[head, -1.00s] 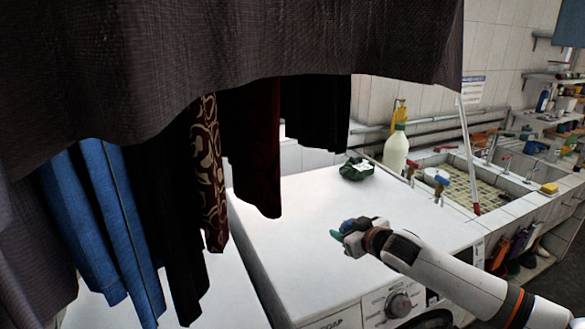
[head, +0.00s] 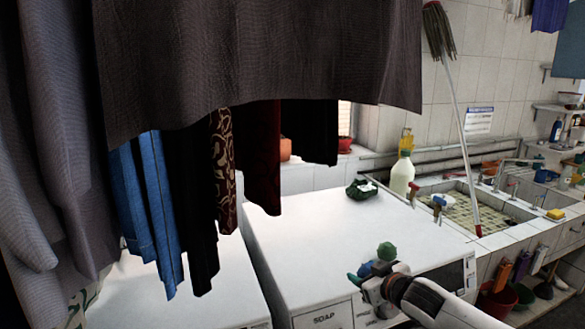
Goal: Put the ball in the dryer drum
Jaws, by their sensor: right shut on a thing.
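My right gripper (head: 372,272) is at the lower middle, above the front part of a white machine's top. A small green rounded thing (head: 386,251), which looks like the ball, shows at the jaws, and the gripper is shut on it. Blue and teal parts show at the finger end. The white front-loading machine (head: 345,225) stands at the centre right. Its front is mostly hidden by my arm and cut by the lower picture edge, so no drum opening shows. My left gripper is out of view.
Dark cloths (head: 260,60) and blue trousers (head: 150,200) hang across the upper left. A dark green crumpled item (head: 360,188) lies on the machine's back edge. A pale bottle (head: 402,173) stands by the tiled sink (head: 465,215). Another white top (head: 190,285) is at lower left.

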